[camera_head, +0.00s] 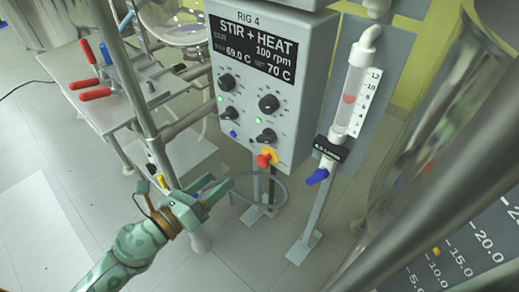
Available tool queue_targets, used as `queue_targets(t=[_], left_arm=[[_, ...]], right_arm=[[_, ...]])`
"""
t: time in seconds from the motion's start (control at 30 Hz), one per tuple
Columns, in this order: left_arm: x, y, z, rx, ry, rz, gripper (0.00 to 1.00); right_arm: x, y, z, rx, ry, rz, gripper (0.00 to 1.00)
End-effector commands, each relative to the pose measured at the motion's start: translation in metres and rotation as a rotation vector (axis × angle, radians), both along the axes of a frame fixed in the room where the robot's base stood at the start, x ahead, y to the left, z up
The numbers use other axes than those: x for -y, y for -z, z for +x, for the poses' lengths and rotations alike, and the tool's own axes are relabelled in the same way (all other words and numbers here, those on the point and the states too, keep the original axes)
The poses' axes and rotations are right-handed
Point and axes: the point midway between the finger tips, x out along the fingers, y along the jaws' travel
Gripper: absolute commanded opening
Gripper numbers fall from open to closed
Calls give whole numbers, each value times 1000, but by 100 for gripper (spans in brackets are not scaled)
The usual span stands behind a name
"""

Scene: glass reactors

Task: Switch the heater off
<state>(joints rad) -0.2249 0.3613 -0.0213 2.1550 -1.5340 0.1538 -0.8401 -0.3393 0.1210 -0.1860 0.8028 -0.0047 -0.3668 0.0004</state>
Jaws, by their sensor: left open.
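The grey control box (305,75) marked RIG 4 hangs in the middle. Its display (254,47) reads STIR + HEAT, 100 rpm, 69.0 C and 70 C. Below are two upper black knobs, left (228,81) and right (268,103), and two lower black knobs, left (228,113) and right (266,136). Small green lights glow beside them. A blue button (233,134) sits at the lower left, and a red stop button (265,160) on yellow at the bottom. My left gripper (216,194) is open and empty, below and left of the box, apart from it. The right gripper is out of view.
A metal post (136,95) stands left of the box, close to my left arm. A flow tube (350,98) with a blue valve handle (317,177) stands to the right. Red-handled clamps (96,94) sit on the bench at left. A grey cable loops below the box.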

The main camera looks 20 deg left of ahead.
Motion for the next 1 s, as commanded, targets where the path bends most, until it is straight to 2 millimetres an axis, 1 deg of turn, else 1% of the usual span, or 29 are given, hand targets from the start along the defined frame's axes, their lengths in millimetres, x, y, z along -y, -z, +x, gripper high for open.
queue_targets(t=[0.03,0.1,0.17,0.2,0.27,0.4,0.6,0.7,0.8,1.0], left_arm=[[3,-6,4,18,6,16,69],[5,-12,11,27,7,23,69],[9,-15,22,29,7,22,69],[12,-15,30,30,6,22,69],[17,-15,44,30,5,19,69],[30,-12,79,26,4,16,69],[46,-6,122,20,5,16,69],[51,-5,137,18,5,16,69],[55,-5,146,18,5,17,69],[57,-6,152,17,6,16,69]], right_arm=[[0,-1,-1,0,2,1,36],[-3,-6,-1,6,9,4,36],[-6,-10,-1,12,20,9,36],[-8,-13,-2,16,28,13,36],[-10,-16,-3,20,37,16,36],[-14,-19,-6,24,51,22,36],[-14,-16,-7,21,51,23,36],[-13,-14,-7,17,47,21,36],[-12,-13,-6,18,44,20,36],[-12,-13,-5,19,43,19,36]])
